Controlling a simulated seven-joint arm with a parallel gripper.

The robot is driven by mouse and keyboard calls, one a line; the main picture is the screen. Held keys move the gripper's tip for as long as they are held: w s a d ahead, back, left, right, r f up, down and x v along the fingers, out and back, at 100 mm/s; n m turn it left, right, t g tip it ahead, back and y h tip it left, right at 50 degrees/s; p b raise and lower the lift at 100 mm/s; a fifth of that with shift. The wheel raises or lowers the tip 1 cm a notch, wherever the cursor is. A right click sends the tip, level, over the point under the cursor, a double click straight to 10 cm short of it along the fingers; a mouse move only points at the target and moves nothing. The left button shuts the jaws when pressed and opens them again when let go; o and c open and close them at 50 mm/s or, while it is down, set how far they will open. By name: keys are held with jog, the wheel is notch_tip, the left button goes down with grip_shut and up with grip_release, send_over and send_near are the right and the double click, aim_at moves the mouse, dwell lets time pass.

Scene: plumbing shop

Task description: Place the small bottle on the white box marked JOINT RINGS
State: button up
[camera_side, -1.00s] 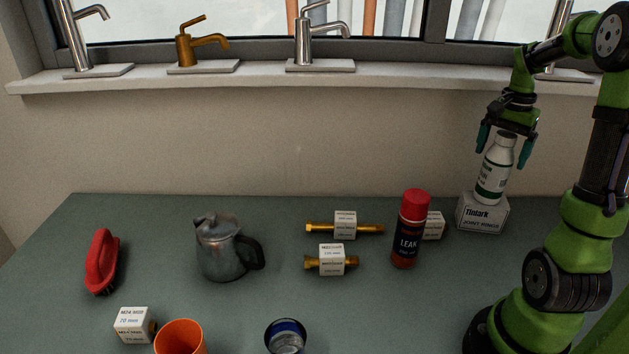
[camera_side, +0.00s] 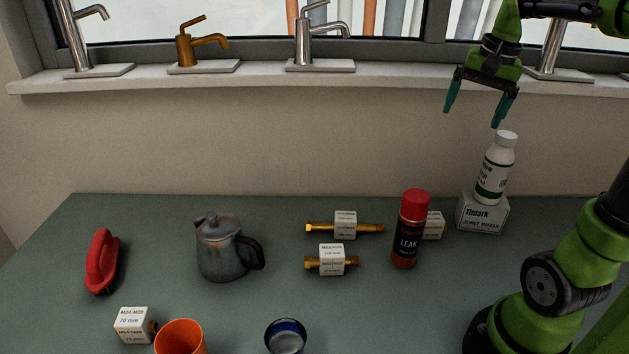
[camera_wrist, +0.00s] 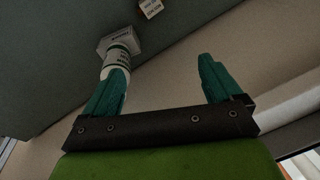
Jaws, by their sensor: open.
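The small white bottle (camera_side: 495,170) with a green and white label stands on top of the white box marked JOINT RINGS (camera_side: 482,215), at the right rear of the table. It looks upright in the side view. My gripper (camera_side: 472,116) is open and empty, above and to the left of the bottle, clear of it. In the wrist view, my gripper's fingers (camera_wrist: 160,88) are wide apart. The bottle (camera_wrist: 121,65) shows partly behind the left finger, with the box (camera_wrist: 116,38) beyond it.
A red-capped LEAK can (camera_side: 408,232) stands left of the box. Brass fittings with white labels (camera_side: 345,226) lie further left. A metal jug (camera_side: 222,250), red brush (camera_side: 101,262), orange cup (camera_side: 181,338) and blue-rimmed can (camera_side: 286,336) stand around. Taps line the windowsill (camera_side: 260,80) behind.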

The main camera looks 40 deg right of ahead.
jog(key=s+a+f+n+t+y, duration=0.1)
jog(key=a+f+n+t, duration=0.1)
jog(key=a, duration=0.9)
jog(key=s+a+f+n+t+y, duration=0.1)
jog(key=a+f+n+t, duration=0.2)
jog(key=a+n, duration=0.4)
jog(key=a+f, duration=0.1)
jog(key=a, duration=0.4)
